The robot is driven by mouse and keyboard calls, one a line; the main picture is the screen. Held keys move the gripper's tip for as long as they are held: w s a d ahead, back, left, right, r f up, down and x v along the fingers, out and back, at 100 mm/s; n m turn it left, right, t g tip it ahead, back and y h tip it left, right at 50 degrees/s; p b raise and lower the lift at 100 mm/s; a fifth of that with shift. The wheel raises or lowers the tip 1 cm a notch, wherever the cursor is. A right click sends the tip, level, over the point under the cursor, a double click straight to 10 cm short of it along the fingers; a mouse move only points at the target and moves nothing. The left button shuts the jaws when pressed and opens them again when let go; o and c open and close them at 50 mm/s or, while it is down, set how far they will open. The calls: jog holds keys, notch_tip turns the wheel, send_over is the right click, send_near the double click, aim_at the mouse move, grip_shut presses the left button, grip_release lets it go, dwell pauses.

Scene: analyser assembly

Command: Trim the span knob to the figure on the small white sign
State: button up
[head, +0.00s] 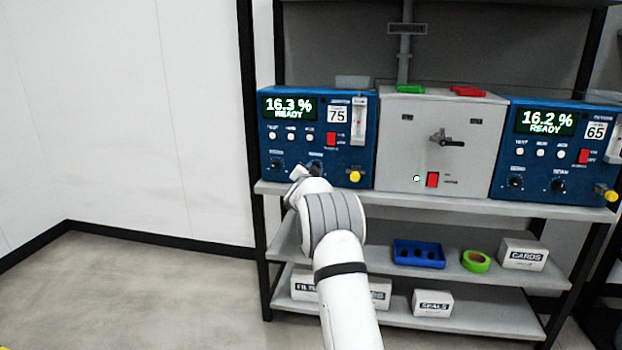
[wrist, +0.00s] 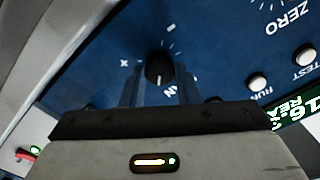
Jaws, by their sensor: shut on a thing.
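The left blue analyser (head: 318,100) shows 16.3 % and READY on its display (head: 289,107). The small white sign (head: 338,115) on its front reads 75. The black span knob (wrist: 159,68) sits between the fingers of my gripper (wrist: 158,88) in the wrist view. Its label is partly hidden by my gripper, with only the end letters showing. The knob's white pointer line points toward the label and my gripper's body. My gripper (head: 308,170) is shut on the knob. In the head view it covers part of the panel's lower middle.
The zero knob (head: 276,165) is close by on the left. A yellow knob (head: 355,176) is at the panel's lower right. A grey box (head: 440,150) stands beside the analyser. A second blue analyser (head: 556,165) reads 16.2 % with a sign (head: 595,131) of 65.

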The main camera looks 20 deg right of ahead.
jog(key=shift+a+r+m+b, duration=0.1)
jog(key=shift+r+m+b, duration=0.1)
jog(key=shift+m+b, duration=1.7)
jog(key=shift+m+p, duration=0.4)
jog(key=shift+m, duration=0.1)
jog(key=o, duration=1)
jog(key=shift+w+f, duration=0.1)
jog(key=shift+c, duration=0.2)
jog(key=shift+f, duration=0.1)
jog(key=v, duration=0.7)
jog(key=shift+s+a, duration=0.2)
jog(key=shift+s, duration=0.15)
